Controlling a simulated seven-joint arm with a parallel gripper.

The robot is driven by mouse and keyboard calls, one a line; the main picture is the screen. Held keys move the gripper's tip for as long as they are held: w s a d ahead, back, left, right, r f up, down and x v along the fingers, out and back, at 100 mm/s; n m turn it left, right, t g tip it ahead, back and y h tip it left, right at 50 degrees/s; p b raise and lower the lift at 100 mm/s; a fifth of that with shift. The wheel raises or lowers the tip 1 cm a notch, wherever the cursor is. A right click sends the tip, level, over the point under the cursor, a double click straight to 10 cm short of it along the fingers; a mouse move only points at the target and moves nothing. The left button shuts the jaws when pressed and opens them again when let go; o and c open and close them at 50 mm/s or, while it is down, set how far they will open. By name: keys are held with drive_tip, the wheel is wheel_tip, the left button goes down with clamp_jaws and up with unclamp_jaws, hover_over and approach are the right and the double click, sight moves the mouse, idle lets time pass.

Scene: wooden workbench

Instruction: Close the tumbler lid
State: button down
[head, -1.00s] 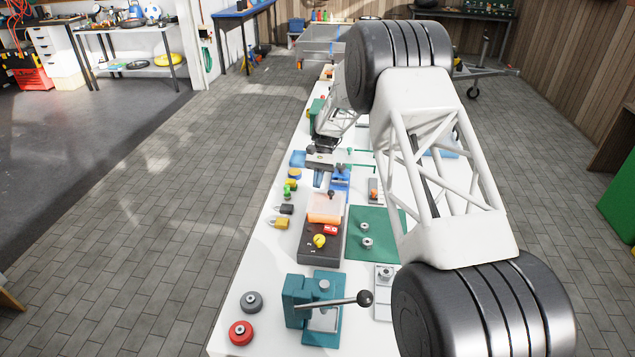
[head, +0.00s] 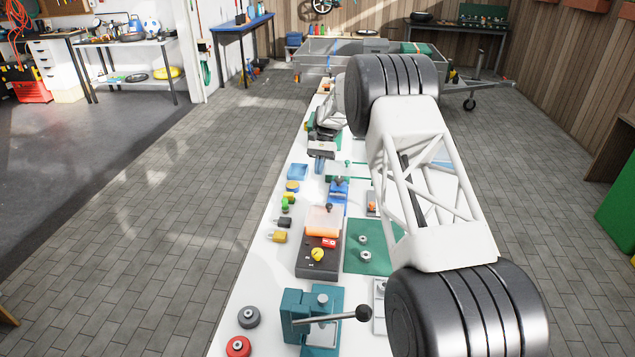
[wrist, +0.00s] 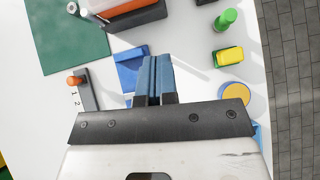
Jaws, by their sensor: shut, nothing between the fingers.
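The likeliest tumbler is a dark box (head: 318,262) with a translucent orange lid (head: 323,220), in the middle of the bench in the head view. A small dark knob shows at the lid's far side, and a yellow knob and red switch are on the box. I cannot tell how far the lid is open. In the wrist view, part of the orange lid (wrist: 128,6) shows at the top edge. My gripper (wrist: 155,62) is shut and empty, apart from the box, on its far side in the head view. It appears above the bench near a blue device.
The blue device (wrist: 131,69) is beside my fingers in the wrist view. A green peg (wrist: 226,19) and yellow-green block (wrist: 229,56) stand to the right. A teal lever press (head: 297,305) is at the near end. The green mat (head: 366,261) has small metal parts.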

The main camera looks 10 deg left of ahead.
drive_tip(key=shift+v, duration=1.6)
drive_tip(key=shift+a+r, duration=0.1)
drive_tip(key=s+d+r+t, duration=0.3)
drive_tip(key=s+d+r, duration=0.6)
drive_tip(key=s+r, duration=0.3)
drive_tip(key=s+d+r+t, duration=0.3)
drive_tip(key=s+d+r, duration=0.7)
drive_tip(key=s+r, duration=0.25)
drive_tip(key=s+d+r+t, duration=0.1)
drive_tip(key=s+d, duration=0.3)
drive_tip(key=s, duration=0.7)
drive_tip(key=s+d+r+t, duration=0.15)
drive_tip(key=s+d, duration=0.25)
drive_tip(key=s, duration=0.6)
drive_tip(key=s+d+f+t, duration=0.1)
drive_tip(key=s+d+f, duration=0.1)
drive_tip(key=s, duration=0.7)
drive_tip(key=s+d+f+n+t+h, duration=0.1)
drive_tip(key=s+d+f+t, duration=0.1)
drive_tip(key=s+f, duration=0.3)
drive_tip(key=shift+s+d, duration=0.3)
drive_tip(key=shift+s, duration=2)
